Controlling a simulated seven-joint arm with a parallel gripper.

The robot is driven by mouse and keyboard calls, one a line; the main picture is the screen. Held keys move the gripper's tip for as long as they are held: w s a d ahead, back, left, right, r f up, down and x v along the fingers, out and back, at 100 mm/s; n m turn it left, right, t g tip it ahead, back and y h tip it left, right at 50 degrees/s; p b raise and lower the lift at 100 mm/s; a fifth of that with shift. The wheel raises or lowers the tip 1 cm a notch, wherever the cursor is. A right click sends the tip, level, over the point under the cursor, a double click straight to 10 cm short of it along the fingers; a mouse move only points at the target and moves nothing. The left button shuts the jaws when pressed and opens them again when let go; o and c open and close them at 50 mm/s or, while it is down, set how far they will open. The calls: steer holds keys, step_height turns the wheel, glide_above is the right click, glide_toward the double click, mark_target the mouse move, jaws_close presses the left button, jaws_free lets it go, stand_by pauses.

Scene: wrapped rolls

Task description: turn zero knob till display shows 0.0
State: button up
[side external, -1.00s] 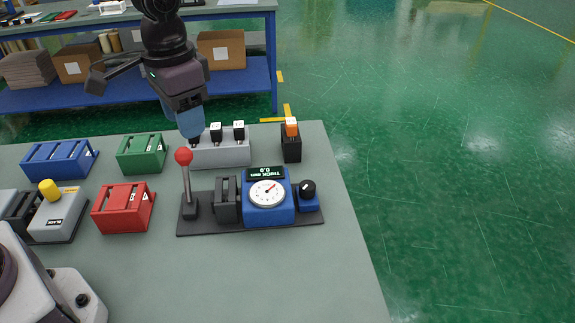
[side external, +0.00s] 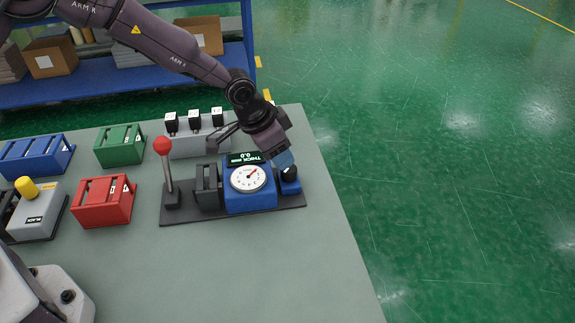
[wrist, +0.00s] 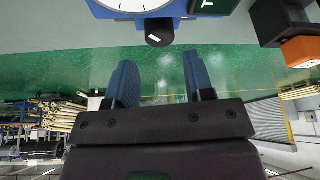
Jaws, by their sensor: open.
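The blue thickness gauge (side external: 249,201) has a round white dial (side external: 248,178) and a dark display (side external: 243,158), upside down in the side view, whose small digits look like 0.0. The black zero knob (side external: 290,173) sits on a small blue block at the gauge's right. My gripper (side external: 284,163) is open, its blue fingers just above and behind the knob, partly overlapping it in view. In the wrist view the knob (wrist: 159,32) lies beyond the gap between the open fingers (wrist: 160,78); contact is not visible.
A red-balled lever (side external: 163,146) and a black holder (side external: 207,186) share the gauge's dark base. A grey block with several black-and-white pieces (side external: 199,143) stands behind. The table front is clear.

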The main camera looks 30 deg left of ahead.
mark_target(289, 173)
steer(key=x, duration=0.5)
steer(key=shift+w+f, duration=0.1)
steer(key=shift+f, duration=0.25)
steer(key=c, duration=0.6)
steer(key=shift+c, duration=0.2)
